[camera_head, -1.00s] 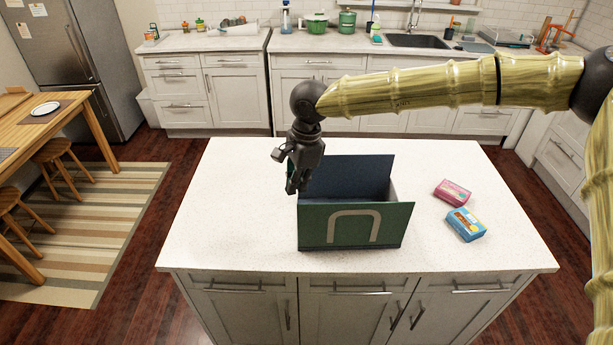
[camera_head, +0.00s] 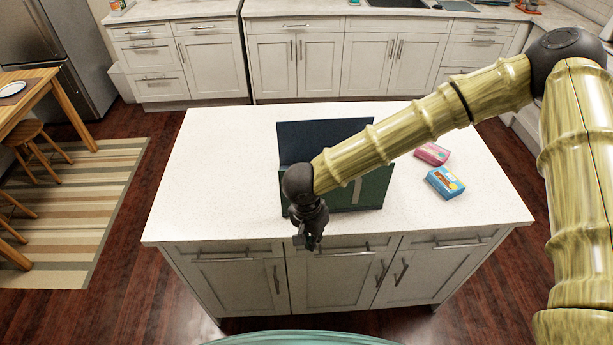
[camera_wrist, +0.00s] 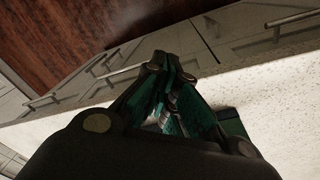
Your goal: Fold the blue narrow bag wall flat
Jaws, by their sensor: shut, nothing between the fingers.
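The bag stands on the island counter, open at the top. Its dark blue wall (camera_head: 322,140) stands upright at the back. Its green wall (camera_head: 374,190) faces me, with a pale handle mark partly covered by my arm. I cannot make out the narrow side walls; my arm covers much of the bag. My gripper (camera_head: 314,245) is shut and empty, pointing down near the counter's front edge, in front of the bag's left part. In the wrist view my gripper's fingers (camera_wrist: 165,70) are close together, with dark green surfaces around them.
A pink packet (camera_head: 432,154) and a blue packet (camera_head: 445,183) lie on the island counter (camera_head: 220,170) right of the bag. The counter's left side is clear. Cabinet doors with handles are below its front edge.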

